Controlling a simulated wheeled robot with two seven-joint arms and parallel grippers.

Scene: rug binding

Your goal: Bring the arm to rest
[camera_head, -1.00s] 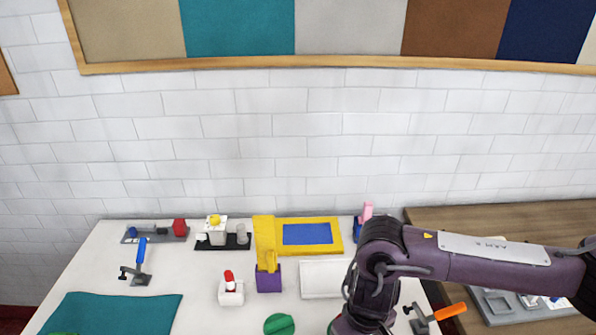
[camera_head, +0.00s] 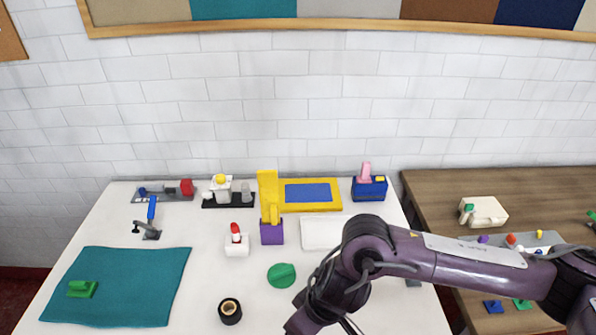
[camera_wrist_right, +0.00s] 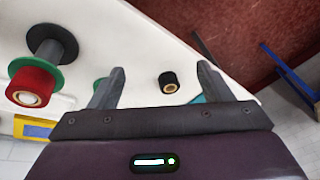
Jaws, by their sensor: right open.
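My right arm (camera_head: 400,255) comes in from the right in the head view and bends down over the front right part of the white table (camera_head: 200,220). Its gripper is below the head picture. In the right wrist view my right gripper (camera_wrist_right: 160,68) is open, its two fingers apart with nothing between them. A black roll with a tan core (camera_wrist_right: 170,83) shows beyond the fingers, apart from them; it also stands on the table in the head view (camera_head: 230,311). My left gripper is not in view.
A teal cloth (camera_head: 130,290) with a green block (camera_head: 82,289) lies front left. A purple-and-yellow holder (camera_head: 271,232), red-topped white block (camera_head: 236,245) and green disc (camera_head: 282,275) stand mid-table. A wooden table (camera_head: 430,195) with several small parts adjoins at right.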

